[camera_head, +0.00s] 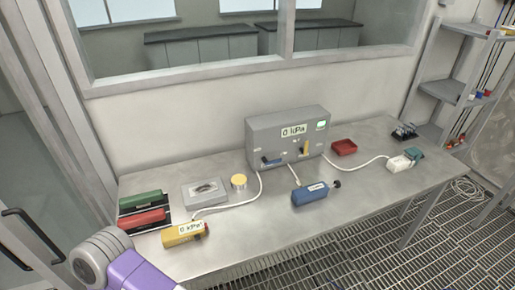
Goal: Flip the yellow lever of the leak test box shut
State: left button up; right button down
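The leak test box (267,135) is a grey box standing at the back of the steel table, near the wall. Its small display reads 0 kPa and a green light shows at its upper right. The yellow lever (304,147) is on the right part of its front face and looks upright. A blue part (270,162) sits low on the front face at the left. White hoses run from the box to devices on the table. Part of my arm, grey and purple, shows at the lower left, apart from the box. Neither of my grippers is in view.
On the steel table (245,228) are a yellow gauge (183,234), a blue device (310,193), a red tray (344,147), a yellow-topped round tin (239,181), a grey case (205,192), and green and red items at left. A white-and-teal device (400,163) lies at right.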

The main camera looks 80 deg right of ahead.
aim_at(304, 150)
jog(key=u, duration=0.05)
jog(key=k, duration=1.45)
jog(key=z, duration=1.15)
